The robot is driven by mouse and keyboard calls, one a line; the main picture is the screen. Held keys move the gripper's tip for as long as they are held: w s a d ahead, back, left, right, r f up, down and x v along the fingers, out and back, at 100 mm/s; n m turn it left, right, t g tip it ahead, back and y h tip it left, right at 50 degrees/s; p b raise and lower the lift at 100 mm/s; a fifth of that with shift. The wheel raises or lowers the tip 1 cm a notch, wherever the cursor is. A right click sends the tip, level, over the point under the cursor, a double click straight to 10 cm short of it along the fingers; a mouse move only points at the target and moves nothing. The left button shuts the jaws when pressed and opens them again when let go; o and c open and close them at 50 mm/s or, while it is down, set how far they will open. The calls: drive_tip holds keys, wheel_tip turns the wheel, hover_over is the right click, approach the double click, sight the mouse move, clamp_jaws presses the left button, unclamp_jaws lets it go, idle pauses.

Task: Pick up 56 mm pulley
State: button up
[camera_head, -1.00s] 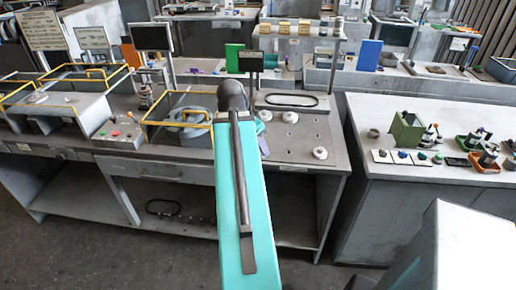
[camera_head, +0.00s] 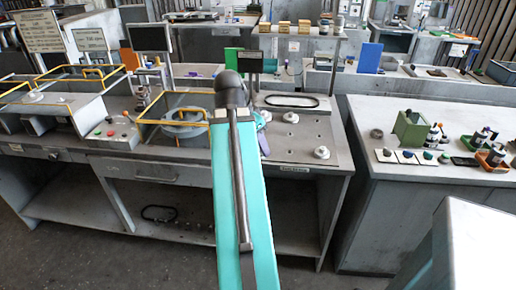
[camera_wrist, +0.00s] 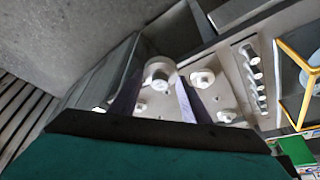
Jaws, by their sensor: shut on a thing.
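A white round pulley (camera_wrist: 158,70) with a raised hub sits between the two purple fingers of my gripper (camera_wrist: 157,80) in the wrist view; the fingers are shut on it. I cannot tell whether it touches the pale plate beneath. Its size cannot be read. Other pale round parts (camera_wrist: 203,78) are on the plate to the right. In the head view, my arm hides most of the gripper; only a purple finger (camera_head: 263,144) shows. A white pulley (camera_head: 321,152) lies on the grey plate (camera_head: 305,140) to the right.
A black belt loop (camera_head: 290,101) lies at the plate's back. A yellow-railed bay (camera_head: 180,122) with a grey round housing stands left. A row of metal fittings (camera_wrist: 252,75) shows in the wrist view.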

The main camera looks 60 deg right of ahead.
drive_tip(key=a+b, duration=0.1)
drive_tip(key=s+a+b, duration=0.1)
drive_tip(key=b, duration=0.1)
drive_tip(key=s+a+r+b, duration=0.1)
drive_tip(key=b, duration=0.1)
drive_tip(key=shift+s+a, duration=0.25)
drive_tip(key=shift+a, duration=0.15)
drive_tip(key=shift+w, duration=0.15)
